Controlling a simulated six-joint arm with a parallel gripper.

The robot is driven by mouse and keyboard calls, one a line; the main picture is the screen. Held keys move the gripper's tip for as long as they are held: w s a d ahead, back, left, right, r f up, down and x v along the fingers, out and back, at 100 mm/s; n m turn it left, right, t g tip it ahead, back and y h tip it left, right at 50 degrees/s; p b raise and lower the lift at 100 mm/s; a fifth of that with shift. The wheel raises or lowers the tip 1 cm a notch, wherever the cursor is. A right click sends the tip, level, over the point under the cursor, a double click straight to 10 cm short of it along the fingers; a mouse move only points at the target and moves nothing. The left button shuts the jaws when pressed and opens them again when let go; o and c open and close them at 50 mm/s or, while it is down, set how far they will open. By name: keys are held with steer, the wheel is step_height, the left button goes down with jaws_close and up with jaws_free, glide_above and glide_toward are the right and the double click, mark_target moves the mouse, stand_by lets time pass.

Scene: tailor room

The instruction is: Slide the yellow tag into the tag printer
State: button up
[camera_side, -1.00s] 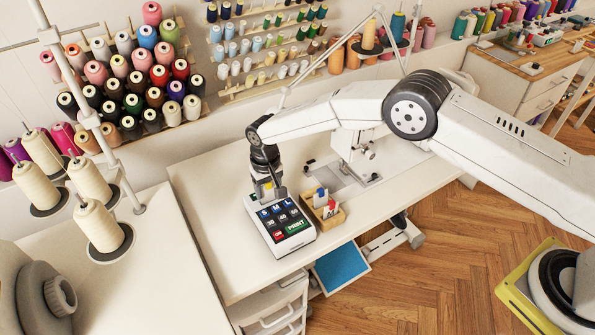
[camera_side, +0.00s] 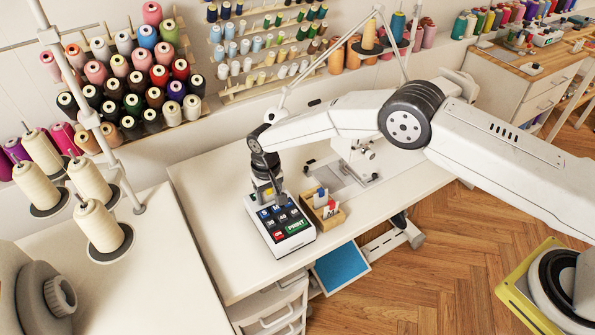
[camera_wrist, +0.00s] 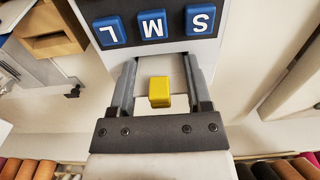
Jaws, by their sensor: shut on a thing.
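The tag printer (camera_side: 292,245) is a white box with blue size keys, a red key and a green PRINT key, at the front of the white table. Its S, M and L keys (camera_wrist: 153,25) show upside down at the top of the wrist view. My gripper (camera_side: 270,196) is at the printer's back edge, low and pointing down. In the wrist view, the small yellow tag (camera_wrist: 159,92) shows end-on between the two fingers, and my gripper (camera_wrist: 160,66) is shut on it. In the side view the tag is hidden by my gripper. The slot is not visible.
A small wooden tray (camera_side: 333,219) with tags stands close to the printer's right. A sewing machine (camera_side: 352,160) stands behind it. Thread racks (camera_side: 150,85) line the wall. The table's left part (camera_side: 215,190) is clear.

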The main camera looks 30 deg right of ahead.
steer(key=o, duration=1.2)
steer(key=shift+o, duration=0.2)
steer(key=shift+r, duration=3.9)
